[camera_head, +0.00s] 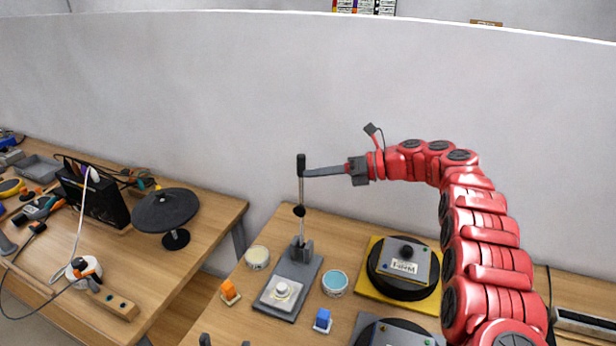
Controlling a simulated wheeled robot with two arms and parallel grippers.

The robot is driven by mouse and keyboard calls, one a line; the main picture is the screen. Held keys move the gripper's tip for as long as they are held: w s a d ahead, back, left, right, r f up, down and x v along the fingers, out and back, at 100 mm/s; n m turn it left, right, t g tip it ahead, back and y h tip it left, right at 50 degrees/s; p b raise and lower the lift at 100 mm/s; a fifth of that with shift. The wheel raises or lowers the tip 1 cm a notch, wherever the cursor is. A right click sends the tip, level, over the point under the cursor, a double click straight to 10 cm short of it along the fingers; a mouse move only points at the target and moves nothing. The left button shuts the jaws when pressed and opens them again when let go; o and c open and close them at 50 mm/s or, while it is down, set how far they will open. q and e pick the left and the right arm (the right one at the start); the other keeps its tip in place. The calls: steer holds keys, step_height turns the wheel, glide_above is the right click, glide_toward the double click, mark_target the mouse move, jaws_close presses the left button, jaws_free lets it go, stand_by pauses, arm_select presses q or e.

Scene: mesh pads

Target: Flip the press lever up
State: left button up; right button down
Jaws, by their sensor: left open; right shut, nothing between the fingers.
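The press is a grey base plate (279,302) on the right table, with a round white button (282,289) near its front end. Its press lever (301,192) stands about upright from a bracket at the back of the plate, with a black grip on top. My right gripper (308,172) is shut with nothing between its fingers. Its tips are at the lower end of the grip in the picture; whether they touch it I cannot tell. My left gripper (225,342) shows only as two dark, spread fingertips at the bottom edge, open, in front of the press.
A yellow pad (372,288) carries a black disc. A gap separates the left table (215,214).

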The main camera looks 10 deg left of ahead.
steer(key=v, duration=0.5)
steer(key=shift+d+b, duration=0.15)
steer(key=shift+b, duration=0.15)
steer(key=shift+r, duration=0.1)
